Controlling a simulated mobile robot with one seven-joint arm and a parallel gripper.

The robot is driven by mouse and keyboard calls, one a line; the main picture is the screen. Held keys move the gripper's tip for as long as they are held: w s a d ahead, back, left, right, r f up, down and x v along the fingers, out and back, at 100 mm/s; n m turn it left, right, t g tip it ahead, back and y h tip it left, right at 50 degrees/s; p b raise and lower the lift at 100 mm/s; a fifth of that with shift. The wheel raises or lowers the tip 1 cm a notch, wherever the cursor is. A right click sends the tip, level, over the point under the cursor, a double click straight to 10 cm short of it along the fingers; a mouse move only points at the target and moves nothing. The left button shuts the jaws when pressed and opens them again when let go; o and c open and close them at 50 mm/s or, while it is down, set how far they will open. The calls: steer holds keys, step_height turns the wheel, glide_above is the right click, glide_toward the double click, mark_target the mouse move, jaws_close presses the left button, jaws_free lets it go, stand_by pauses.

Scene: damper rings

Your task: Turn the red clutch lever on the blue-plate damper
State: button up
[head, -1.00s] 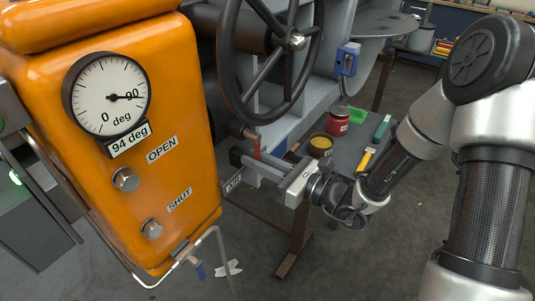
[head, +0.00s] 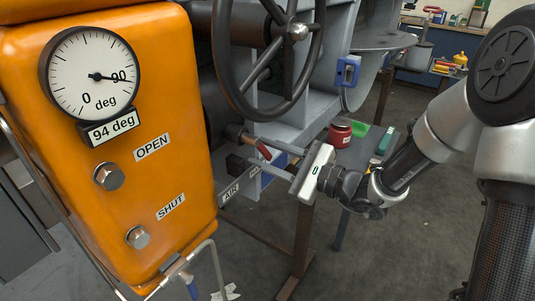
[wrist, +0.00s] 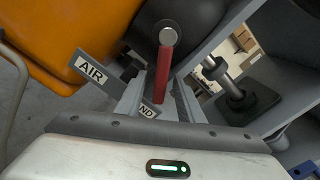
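The red clutch lever (head: 262,150) hangs slanting down to the right from its pivot in the head view, below the handwheel. In the wrist view the red lever (wrist: 163,78) runs from a round metal pivot toward my gripper. My gripper (head: 262,160) is open, with its two fingers reaching left on either side of the lever. In the wrist view my gripper (wrist: 158,100) shows gaps between the lever and both fingers. A blue surface (head: 267,181) shows partly behind the fingers; I cannot tell whether it is the damper's plate. The AIR label (wrist: 91,70) is clear; the other is partly hidden.
An orange housing (head: 165,80) with a dial (head: 90,75) reading 94 deg stands at the left. The black handwheel (head: 228,75) is just above the lever. Open floor lies at the lower right.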

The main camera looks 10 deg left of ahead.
steer(key=shift+d, duration=0.15)
steer(key=shift+v, duration=0.9)
steer(key=v, duration=0.6)
stand_by(0.5)
